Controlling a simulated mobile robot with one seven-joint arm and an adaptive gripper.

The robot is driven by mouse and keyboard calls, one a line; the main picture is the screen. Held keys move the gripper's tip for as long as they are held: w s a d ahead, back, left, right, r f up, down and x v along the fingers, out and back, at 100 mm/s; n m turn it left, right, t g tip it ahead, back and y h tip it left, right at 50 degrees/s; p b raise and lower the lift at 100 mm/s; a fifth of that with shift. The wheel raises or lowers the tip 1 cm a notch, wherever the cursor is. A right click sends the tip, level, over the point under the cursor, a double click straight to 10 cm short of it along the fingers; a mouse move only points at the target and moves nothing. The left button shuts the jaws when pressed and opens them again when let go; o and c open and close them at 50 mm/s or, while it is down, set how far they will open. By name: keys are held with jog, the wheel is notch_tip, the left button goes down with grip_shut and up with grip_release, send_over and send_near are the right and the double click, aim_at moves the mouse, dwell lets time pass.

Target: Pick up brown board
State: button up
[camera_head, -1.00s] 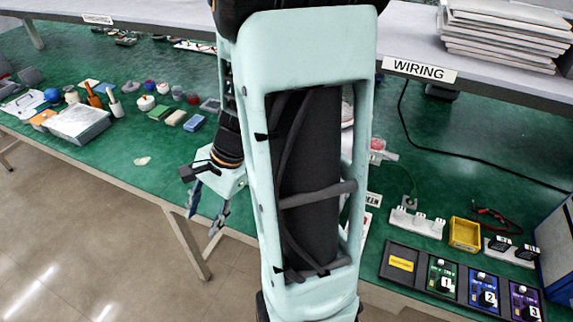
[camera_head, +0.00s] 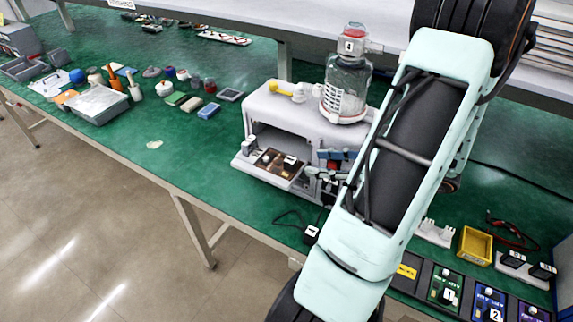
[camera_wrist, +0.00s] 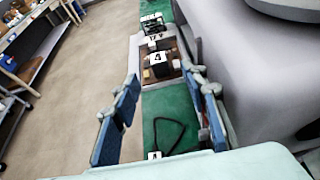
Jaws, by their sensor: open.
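The brown board (camera_head: 277,163) lies on a white tray (camera_head: 250,172) that sticks out from the front of a white pump machine (camera_head: 300,115). In the wrist view the board (camera_wrist: 172,70) shows ahead, between and beyond my fingertips, with a black block marked 4 on it. My gripper (camera_wrist: 165,92) is open and empty, its blue finger pads apart. In the head view my gripper (camera_head: 337,165) is just right of the tray and partly hidden by my arm. The pads appear apart from the board.
A clear canister (camera_head: 346,88) marked 4 stands on the machine. A black cable and plug (camera_head: 310,233) lie near the green table's front edge. Numbered modules (camera_head: 445,288) and a yellow bin (camera_head: 474,245) are at right. Small parts and containers (camera_head: 98,103) stand at left.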

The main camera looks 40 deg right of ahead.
aim_at(295, 162)
jog(key=p+x, duration=0.1)
jog(key=x, duration=0.9)
jog(key=shift+a, duration=0.2)
jog(key=shift+c, duration=0.7)
grip_shut()
